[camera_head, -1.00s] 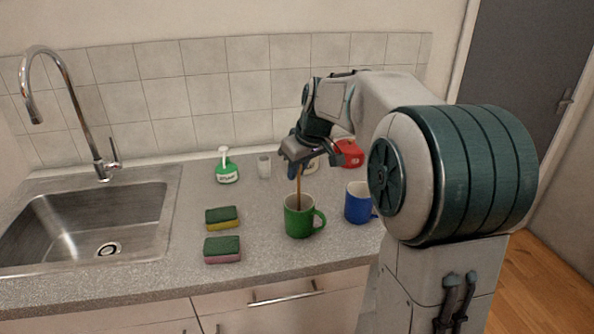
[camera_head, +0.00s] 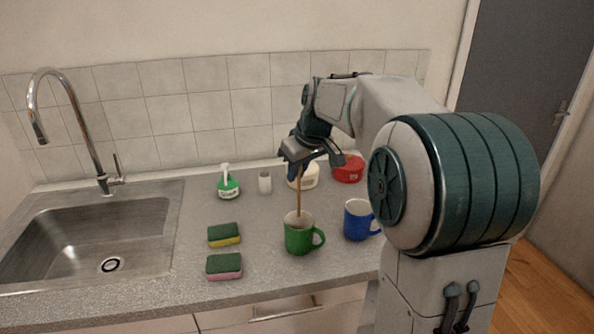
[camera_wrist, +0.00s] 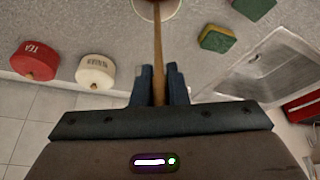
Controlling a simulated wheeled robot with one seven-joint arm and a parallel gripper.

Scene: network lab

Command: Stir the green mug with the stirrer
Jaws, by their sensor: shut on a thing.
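The green mug (camera_head: 299,239) stands upright on the counter with its handle to the right. Its pale inside (camera_wrist: 172,10) shows at the top edge of the wrist view. My gripper (camera_head: 303,160) is above the mug, shut on the brown stirrer (camera_head: 299,192). The stirrer hangs nearly upright, and its lower end reaches the mug's mouth; how deep it goes is hidden. In the wrist view the stirrer (camera_wrist: 158,55) runs between the two fingers (camera_wrist: 159,85) toward the mug.
A blue mug (camera_head: 357,222) stands close on the right. Two sponges (camera_head: 223,235) (camera_head: 224,267) lie left. Behind are a soap bottle (camera_head: 228,187), a small white cup (camera_head: 265,182), a white canister (camera_head: 309,177) and a red canister (camera_head: 349,171). The sink (camera_head: 90,245) is far left.

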